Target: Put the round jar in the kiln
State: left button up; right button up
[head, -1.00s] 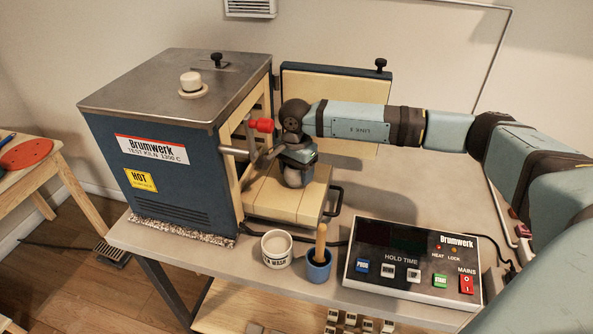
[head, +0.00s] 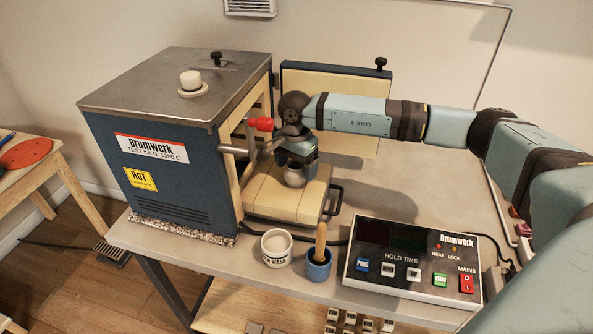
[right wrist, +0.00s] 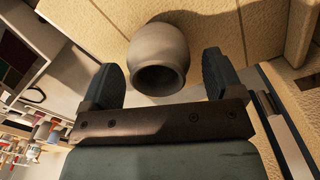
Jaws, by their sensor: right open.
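The round jar (head: 295,174) is small, grey and round-bellied with an open mouth. It stands upright on the cream brick slab (head: 262,208) in front of the kiln (head: 165,135). My right gripper (head: 298,157) is open, just above and behind the jar in the head view. In the right wrist view its two dark fingers stand apart on either side of the jar (right wrist: 158,52), with a gap visible on each side near the mouth. The kiln's opening faces right and its inside is mostly hidden. My left gripper is not in view.
A red-knobbed lever (head: 261,124) sticks out by the kiln opening, close to my right wrist. A white tub (head: 276,248), a blue pot with a wooden handle (head: 319,266) and a control box (head: 412,262) stand along the front.

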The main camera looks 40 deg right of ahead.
notch_tip(320, 180, up, 10)
jog(key=shift+r+b, duration=0.15)
jog(key=shift+b, duration=0.3)
jog(key=shift+w, duration=0.1)
